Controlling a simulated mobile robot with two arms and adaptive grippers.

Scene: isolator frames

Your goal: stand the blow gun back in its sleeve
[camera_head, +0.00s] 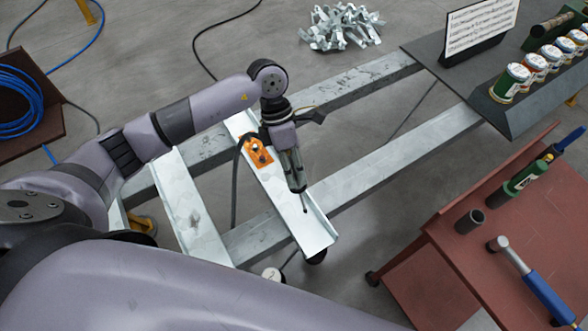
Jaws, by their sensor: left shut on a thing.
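My left gripper (294,180) hangs over the pale steel channel in the middle of the view. It is shut on what looks like the blow gun. Most of that tool is hidden by the fingers. A thin dark nozzle (304,207) points down below the fingertips, and I cannot tell if it touches the channel. A short dark tube, apparently the sleeve (470,221), stands upright and open on the red-brown table at the right. The gripper is well left of it. My right gripper is not in view.
The red-brown table (455,243) also bears a blue-handled tool (537,290) and a green cylinder (527,172). Cans (512,82) line the dark bench behind. An orange plate (258,151) lies on the channel (315,233), over steel rails (345,180). Open floor separates rails and table.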

